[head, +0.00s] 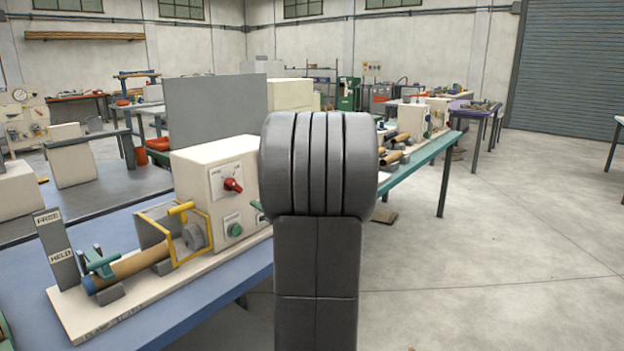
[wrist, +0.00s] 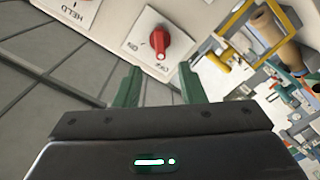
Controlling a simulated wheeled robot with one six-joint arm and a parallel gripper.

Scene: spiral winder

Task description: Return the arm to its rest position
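My gripper (wrist: 161,75) shows in the wrist view with its two green fingers apart and nothing between them. Ahead of the fingers is a red knob (wrist: 160,41) on a white panel; a gap seems to lie between them, but I cannot tell its depth. In the head view my dark arm stands upright in the middle and hides most of the gripper. The white control box (head: 215,185) with a red knob (head: 233,184) and a green button (head: 235,230) stands left of the arm.
The winder's base board (head: 140,305) lies on a blue bench (head: 225,288), carrying a brown tube (head: 138,264), a yellow guard (head: 181,208) and a grey FREE/HELD post (head: 57,248). A green-topped bench (head: 425,155) runs behind the arm. The floor at right is clear.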

